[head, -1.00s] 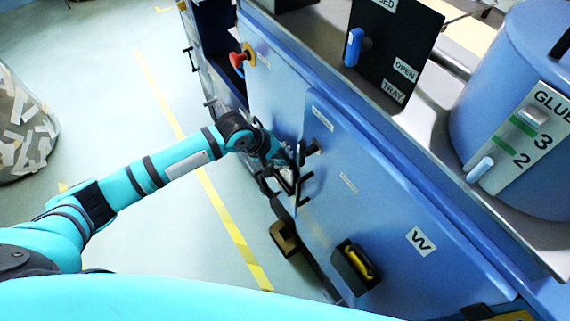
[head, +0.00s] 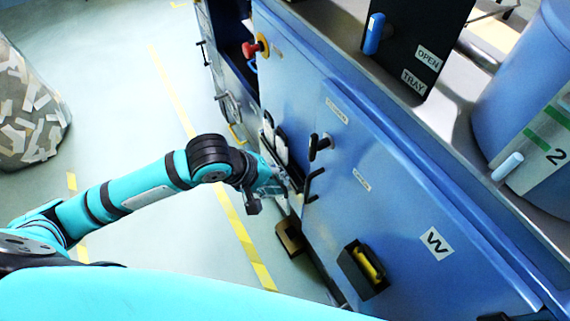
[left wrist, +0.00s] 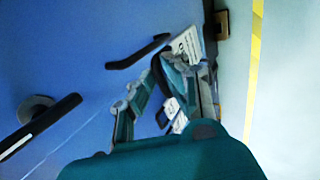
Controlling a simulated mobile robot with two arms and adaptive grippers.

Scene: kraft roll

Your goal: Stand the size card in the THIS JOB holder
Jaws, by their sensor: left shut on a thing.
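My left gripper (head: 284,184) is low at the front of the blue cabinet, close beside a black handle. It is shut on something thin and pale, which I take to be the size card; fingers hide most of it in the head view. In the left wrist view, a white card with dark print (left wrist: 187,43) shows at the fingertips, and a smaller white piece (left wrist: 172,109) shows between the finger links. Pale upright cards (head: 274,139) in dark holders stand just behind the gripper. No THIS JOB label is readable. My right gripper is not in view.
The blue cabinet front (head: 400,210) carries black handles (head: 320,145), a W label (head: 436,242) and a black box with a yellow handle (head: 364,267). A red knob (head: 251,48) is at upper left. A scrap bin (head: 28,110) stands far left. The floor between is clear.

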